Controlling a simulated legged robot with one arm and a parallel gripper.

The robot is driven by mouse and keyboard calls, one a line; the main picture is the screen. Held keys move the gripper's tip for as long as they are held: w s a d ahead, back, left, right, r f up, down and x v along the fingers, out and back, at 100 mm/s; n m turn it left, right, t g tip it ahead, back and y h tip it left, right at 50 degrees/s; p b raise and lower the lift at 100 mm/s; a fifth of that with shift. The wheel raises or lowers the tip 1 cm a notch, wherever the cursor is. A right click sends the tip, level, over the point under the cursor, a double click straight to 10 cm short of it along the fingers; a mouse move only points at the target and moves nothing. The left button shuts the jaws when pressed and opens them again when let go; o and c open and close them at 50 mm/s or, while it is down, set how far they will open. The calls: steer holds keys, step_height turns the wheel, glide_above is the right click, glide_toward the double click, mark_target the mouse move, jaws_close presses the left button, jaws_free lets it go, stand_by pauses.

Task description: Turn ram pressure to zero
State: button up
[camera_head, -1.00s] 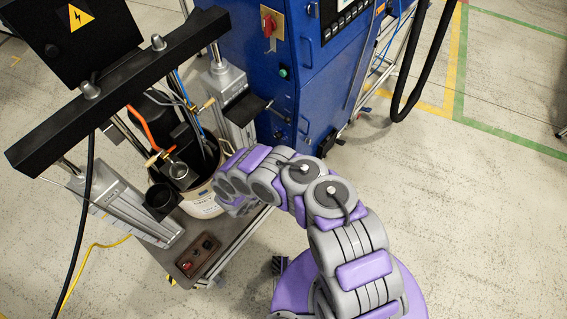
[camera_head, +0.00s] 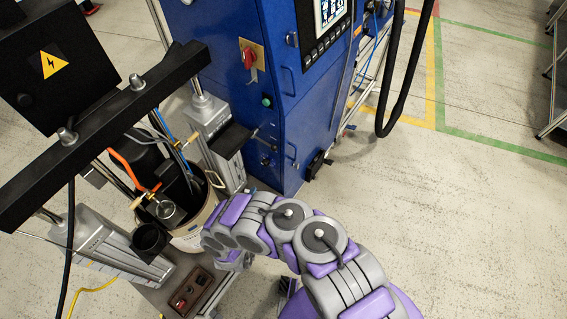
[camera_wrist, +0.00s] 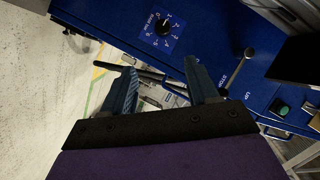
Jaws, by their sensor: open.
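The ram pressure knob, a small black dial (camera_wrist: 163,26), sits on a blue panel in the upper middle of the wrist view, with white numbers around it. Its pointer setting is too small to read surely. In the head view a small dark knob (camera_head: 265,161) shows low on the blue cabinet, under a lever. My gripper (camera_wrist: 160,72) is open and empty in the wrist view, its two blue-grey fingers apart, below the dial and not touching it. In the head view its fingers are hidden behind my arm.
A lever (camera_wrist: 237,70) marked STOP and UP stands right of the dial, with a green button (camera_wrist: 281,107) farther right. The drum (camera_head: 195,232) and press frame (camera_head: 105,125) stand left of the blue cabinet (camera_head: 228,85). Floor at right is open.

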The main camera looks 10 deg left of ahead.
steer(key=b, duration=0.6)
glide_toward(266, 162)
steer(key=f+x, duration=0.1)
steer(key=x, duration=0.8)
steer(key=shift+s+a+f+y, duration=0.25)
steer(key=shift+a+f+y, duration=0.05)
steer(key=shift+c, duration=0.2)
steer(key=c, duration=1)
steer(key=shift+o, duration=0.2)
